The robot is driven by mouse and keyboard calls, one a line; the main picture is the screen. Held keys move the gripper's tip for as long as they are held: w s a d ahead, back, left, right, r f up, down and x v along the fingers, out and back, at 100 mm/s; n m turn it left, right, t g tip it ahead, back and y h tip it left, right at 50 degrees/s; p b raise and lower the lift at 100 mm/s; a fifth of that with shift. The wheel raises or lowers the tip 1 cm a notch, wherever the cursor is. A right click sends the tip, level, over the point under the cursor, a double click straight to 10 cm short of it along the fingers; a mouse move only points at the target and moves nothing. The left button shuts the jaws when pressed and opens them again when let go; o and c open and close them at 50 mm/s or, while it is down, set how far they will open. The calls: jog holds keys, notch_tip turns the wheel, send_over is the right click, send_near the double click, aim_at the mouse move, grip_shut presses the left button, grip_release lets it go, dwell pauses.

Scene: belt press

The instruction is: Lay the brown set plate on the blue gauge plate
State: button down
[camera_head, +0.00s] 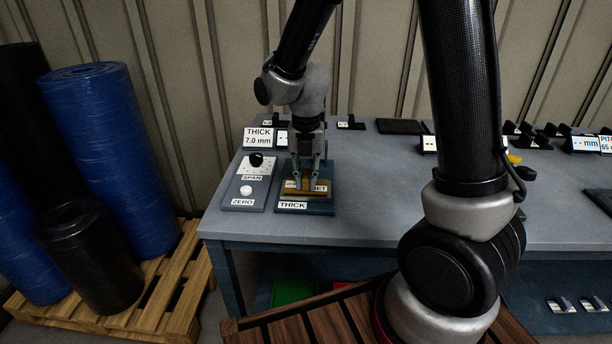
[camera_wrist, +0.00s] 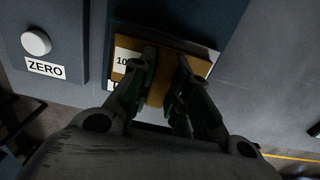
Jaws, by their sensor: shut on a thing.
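The brown set plate (camera_head: 322,188) is at my gripper (camera_head: 303,180), over the front part of the blue gauge plate (camera_head: 318,208). In the wrist view my gripper (camera_wrist: 168,62) is shut on the brown set plate (camera_wrist: 205,68), which sits slightly turned against the edges of the blue gauge plate (camera_wrist: 190,22). The set plate's printed label is partly hidden by the fingers. The gauge plate's front carries a THICK label, partly covered in the wrist view. I cannot tell whether the two plates touch.
Left of the gauge plate is a panel with a black SPAN knob (camera_head: 256,159) and a white ZERO button (camera_head: 246,191). A display (camera_head: 258,138) behind reads THICK 7.0 mm. Blue rolls (camera_head: 110,150) stand on a pallet at left.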

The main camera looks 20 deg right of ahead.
aim_at(306, 174)
jog(key=c, duration=1.4)
grip_release()
jog(key=shift+f, duration=0.1)
jog(key=shift+o, duration=0.2)
notch_tip(306, 174, up, 12)
jog(key=s+d+r+m+t, duration=0.2)
jog(key=s+d+m, duration=0.5)
jog(key=m, duration=0.8)
jog(key=s+d+r+m+t, duration=0.2)
jog(key=s+d+r+m, duration=0.3)
jog(key=s+d+m, duration=0.3)
jog(key=s+m, duration=0.4)
jog(key=m, duration=0.4)
jog(key=shift+r+m, duration=0.15)
jog(key=shift+m, duration=0.15)
